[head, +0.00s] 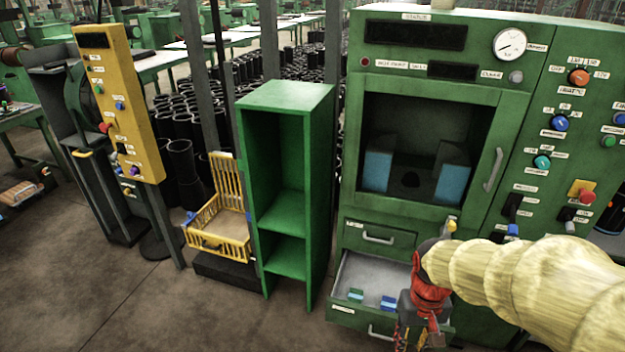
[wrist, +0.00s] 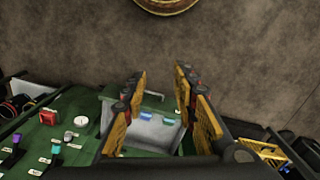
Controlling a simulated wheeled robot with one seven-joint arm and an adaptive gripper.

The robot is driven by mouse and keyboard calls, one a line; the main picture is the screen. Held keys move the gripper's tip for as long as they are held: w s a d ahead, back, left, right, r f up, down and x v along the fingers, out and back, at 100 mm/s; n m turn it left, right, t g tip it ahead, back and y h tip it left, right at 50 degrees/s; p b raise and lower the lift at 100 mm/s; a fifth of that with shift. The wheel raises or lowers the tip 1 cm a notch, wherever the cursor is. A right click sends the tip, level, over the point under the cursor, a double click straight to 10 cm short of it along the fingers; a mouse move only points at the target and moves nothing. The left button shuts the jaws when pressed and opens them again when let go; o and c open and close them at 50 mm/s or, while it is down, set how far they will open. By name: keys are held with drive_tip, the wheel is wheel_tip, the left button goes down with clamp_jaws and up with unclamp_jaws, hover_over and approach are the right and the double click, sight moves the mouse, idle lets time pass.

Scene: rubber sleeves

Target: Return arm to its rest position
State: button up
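My arm, in a pale yellow ribbed sleeve (head: 530,285), reaches in from the right in the head view. My gripper (head: 412,330), red and black, hangs at the right side of the open drawer of the green machine. In the wrist view my gripper (wrist: 158,82) has its two yellow-padded fingers well apart, with nothing between them. Part of the arm's end hides the drawer's right side in the head view.
The green machine (head: 400,210) has a closed window door. A green shelf (head: 285,100) and a yellow crate (head: 220,240) stand left. The front floor (head: 120,300) is clear.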

drive_tip(key=s+a+r+t, duration=0.1)
drive_tip(key=s+r+t, duration=0.2)
drive_tip(key=r, duration=0.5)
drive_tip(key=s+a+r+t, duration=0.2)
drive_tip(key=s+r+t, duration=0.1)
drive_tip(key=s+r, duration=0.3)
wheel_tip(320, 180, up, 3)
drive_tip(key=shift+f, duration=0.2)
idle(0.4)
